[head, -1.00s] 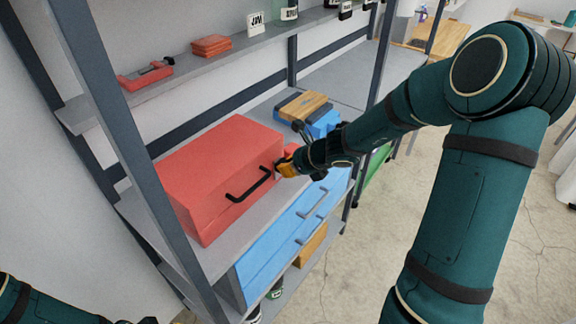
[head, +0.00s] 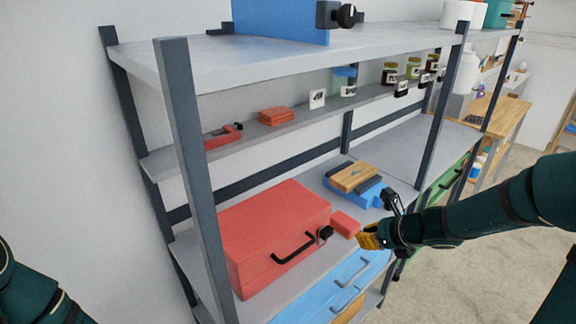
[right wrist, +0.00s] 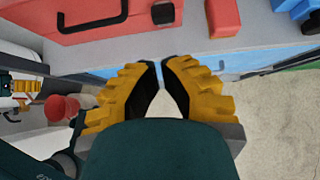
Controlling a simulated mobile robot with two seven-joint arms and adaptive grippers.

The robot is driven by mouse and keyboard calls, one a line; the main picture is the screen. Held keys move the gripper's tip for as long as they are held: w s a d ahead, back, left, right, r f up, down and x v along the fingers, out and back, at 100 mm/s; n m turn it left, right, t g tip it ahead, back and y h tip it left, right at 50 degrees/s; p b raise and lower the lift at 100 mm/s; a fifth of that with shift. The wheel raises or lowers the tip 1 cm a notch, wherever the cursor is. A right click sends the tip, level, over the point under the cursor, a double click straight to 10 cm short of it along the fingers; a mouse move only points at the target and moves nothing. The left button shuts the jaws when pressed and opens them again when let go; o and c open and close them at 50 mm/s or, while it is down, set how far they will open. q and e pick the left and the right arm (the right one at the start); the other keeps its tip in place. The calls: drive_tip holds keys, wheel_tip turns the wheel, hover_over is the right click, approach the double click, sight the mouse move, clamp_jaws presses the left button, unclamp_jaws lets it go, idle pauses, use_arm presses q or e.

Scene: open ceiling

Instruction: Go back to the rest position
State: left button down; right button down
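My right gripper (head: 362,238) has yellow fingers and hangs in front of the shelf unit, right of the red toolbox (head: 262,228). In the right wrist view the right gripper (right wrist: 160,64) has its fingertips almost together, with a very narrow gap and nothing held. The toolbox has a black handle (head: 294,248) and a dark knob (head: 326,233), and the fingers are apart from it in the wrist view. A small red block (head: 345,223) is on the shelf just behind the fingertips. Part of my left arm shows at the lower left; its gripper is out of view.
A blue drawer case (head: 330,288) is under the toolbox shelf (head: 405,150). A blue item with a wooden top (head: 355,177) stands further along it. Shelf posts (head: 190,170) rise close by. Open floor (head: 440,278) lies at the right.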

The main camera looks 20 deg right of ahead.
drive_tip(key=s+a+f+n+g, duration=0.3)
drive_tip(key=s+a+f+n, duration=0.2)
drive_tip(key=a+f+n, duration=0.7)
drive_tip(key=s+a+f+n+g+b, duration=0.1)
drive_tip(key=s+a+f+n+g, duration=0.2)
drive_tip(key=a+f+n, duration=0.9)
drive_tip(key=s+f+n, duration=0.2)
drive_tip(key=s+n, duration=0.1)
drive_tip(key=n, duration=0.2)
drive_tip(key=shift+s+a+g, duration=0.25)
drive_tip(key=shift+a+g, duration=0.05)
drive_tip(key=shift+a, duration=0.05)
